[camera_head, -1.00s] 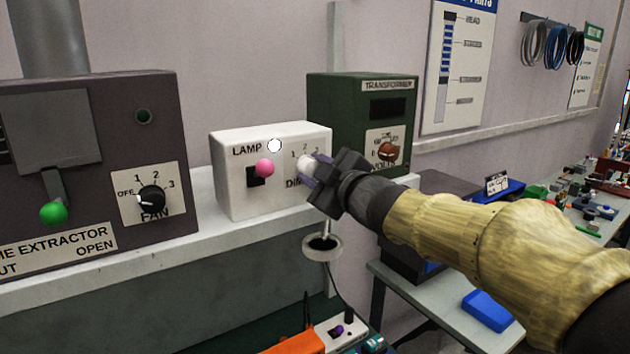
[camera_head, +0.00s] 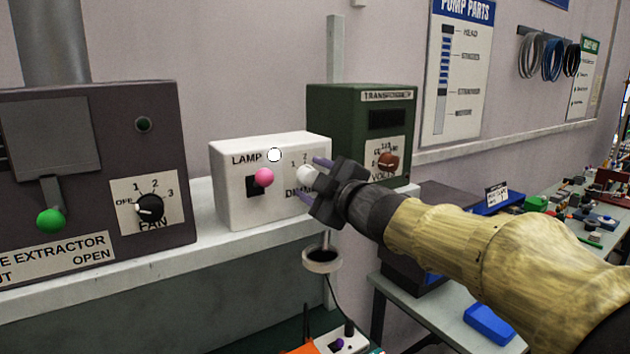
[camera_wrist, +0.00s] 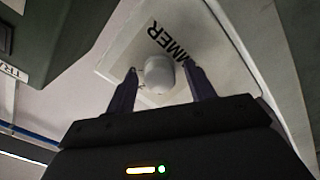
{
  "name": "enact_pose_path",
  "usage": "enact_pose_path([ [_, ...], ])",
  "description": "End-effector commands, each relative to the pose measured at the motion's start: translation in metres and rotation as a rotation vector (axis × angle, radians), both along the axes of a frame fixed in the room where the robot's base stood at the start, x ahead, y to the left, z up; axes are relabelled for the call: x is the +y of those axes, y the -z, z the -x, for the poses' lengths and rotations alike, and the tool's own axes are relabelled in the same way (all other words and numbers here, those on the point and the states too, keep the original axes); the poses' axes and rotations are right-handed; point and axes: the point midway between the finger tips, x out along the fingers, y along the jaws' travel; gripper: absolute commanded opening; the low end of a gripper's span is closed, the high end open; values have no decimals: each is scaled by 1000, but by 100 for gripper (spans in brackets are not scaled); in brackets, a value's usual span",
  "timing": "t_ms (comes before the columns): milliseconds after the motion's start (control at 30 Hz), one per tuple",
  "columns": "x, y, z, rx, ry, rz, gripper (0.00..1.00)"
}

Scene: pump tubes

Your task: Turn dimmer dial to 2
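The dimmer dial (camera_head: 305,175) is a round white knob on the right part of the white lamp box's front. It also shows in the wrist view (camera_wrist: 159,74), between my fingers, with "MMER" printed beside it. Its pointer mark cannot be made out. My gripper (camera_head: 313,180) is open, with its two purple fingers apart. In the wrist view a gap shows between the knob and each finger. My gripper hides part of the dial's number plate; a 1 and a 2 show above the knob.
The lamp box (camera_head: 235,208) also carries a pink-tipped switch (camera_head: 263,177) and a white round indicator (camera_head: 274,155). The fume extractor (camera_head: 80,120) stands to the left. The green transformer (camera_head: 345,98) stands close behind my gripper.

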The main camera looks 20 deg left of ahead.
Motion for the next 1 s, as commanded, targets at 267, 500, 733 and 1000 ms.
enact_pose_path([
  [267, -6, -1, 4, -2, 2, -1, 54],
  [500, -32, 0, 26, -3, 4, 0, 54],
  [733, -67, 0, 55, -3, 5, -1, 54],
  [1000, -107, 0, 90, -3, 4, 0, 54],
])
